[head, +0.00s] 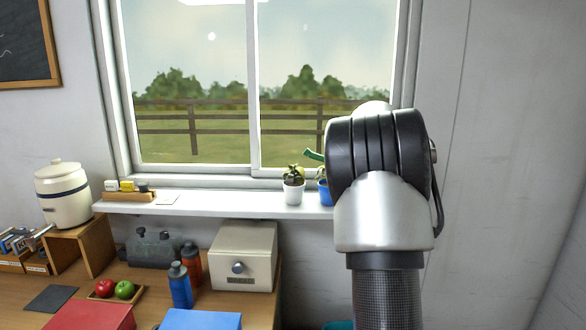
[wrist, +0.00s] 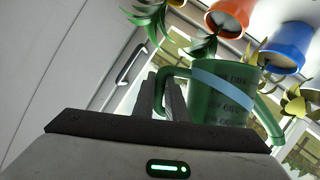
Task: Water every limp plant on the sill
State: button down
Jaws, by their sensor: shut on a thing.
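In the wrist view, my gripper (wrist: 166,94) is shut on the handle of a green watering can (wrist: 215,92) with a pale blue band and dark lettering. In the head view, my arm hides most of the can; only its green spout tip (head: 314,155) shows, above the potted plants. A white pot (head: 293,194) and a blue pot (head: 323,197) stand on the sill (head: 230,204). The tilted wrist view shows an orange-red pot (wrist: 231,15) with a green plant (wrist: 204,42), the blue pot (wrist: 288,44) with a yellowish plant (wrist: 250,50), and another yellowish plant (wrist: 296,103) at the right edge.
A tray of small blocks (head: 128,195) sits on the sill's left end. Below are a cream box (head: 244,255), bottles (head: 180,286) and a fruit tray (head: 130,297). The sill's middle is clear. The window (head: 190,80) stands behind.

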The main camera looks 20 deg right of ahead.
jog(key=shift+d+r, duration=0.1)
jog(key=shift+d, duration=0.2)
jog(key=shift+a, duration=0.35)
jog(key=shift+d, duration=0.15)
jog(key=shift+w+a, duration=0.15)
jog(key=shift+a, duration=0.15)
jog(key=shift+d, duration=0.2)
jog(key=shift+a+n, duration=0.1)
jog(key=shift+n, duration=0.2)
jog(key=shift+w+a+r+h, duration=0.1)
jog(key=shift+h, duration=0.2)
jog(key=shift+a+b, duration=0.1)
jog(key=shift+b, duration=0.25)
